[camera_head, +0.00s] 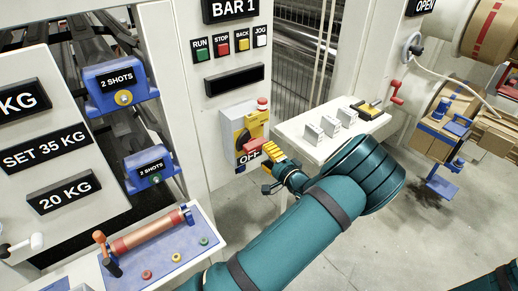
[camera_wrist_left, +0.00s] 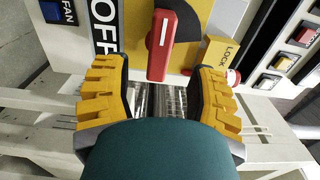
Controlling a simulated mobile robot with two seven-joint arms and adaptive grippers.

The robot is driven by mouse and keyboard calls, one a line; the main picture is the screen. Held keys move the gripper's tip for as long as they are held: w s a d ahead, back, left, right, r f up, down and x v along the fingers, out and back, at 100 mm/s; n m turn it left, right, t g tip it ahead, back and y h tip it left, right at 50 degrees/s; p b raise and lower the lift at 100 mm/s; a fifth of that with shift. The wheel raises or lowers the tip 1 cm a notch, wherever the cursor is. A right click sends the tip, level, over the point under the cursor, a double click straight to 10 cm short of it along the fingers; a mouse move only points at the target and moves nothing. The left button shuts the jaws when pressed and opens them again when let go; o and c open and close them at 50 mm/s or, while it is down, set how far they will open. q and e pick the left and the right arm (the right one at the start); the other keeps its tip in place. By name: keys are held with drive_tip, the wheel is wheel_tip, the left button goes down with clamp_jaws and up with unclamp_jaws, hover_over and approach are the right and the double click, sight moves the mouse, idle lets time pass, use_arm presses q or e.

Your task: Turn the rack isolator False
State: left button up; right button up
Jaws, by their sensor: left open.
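The rack isolator (camera_head: 230,122) is a grey box on the white panel with a yellow plate and a red handle (camera_head: 254,145). In the left wrist view the red handle (camera_wrist_left: 160,45) has a white line and points down the picture, beside a black OFF label (camera_wrist_left: 103,28). A yellow LOCK tab (camera_wrist_left: 217,50) is on its other side. My left gripper (camera_head: 269,158) is in front of the isolator. In the left wrist view its yellow fingers (camera_wrist_left: 164,85) are open, with the handle's end between their tips; I see no contact. My right gripper is out of view.
RUN, STOP, BACK and JOG buttons (camera_head: 230,46) are above the isolator. A white shelf (camera_head: 310,150) with small blocks is to the right. A blue tray (camera_head: 185,250) with a copper-coloured roller is at lower left. Grey floor (camera_head: 420,230) is open at lower right.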

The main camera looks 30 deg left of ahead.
use_arm(q)
drive_tip(key=v, duration=0.5)
drive_tip(key=shift+s+d, duration=0.2)
drive_tip(key=shift+d, duration=0.1)
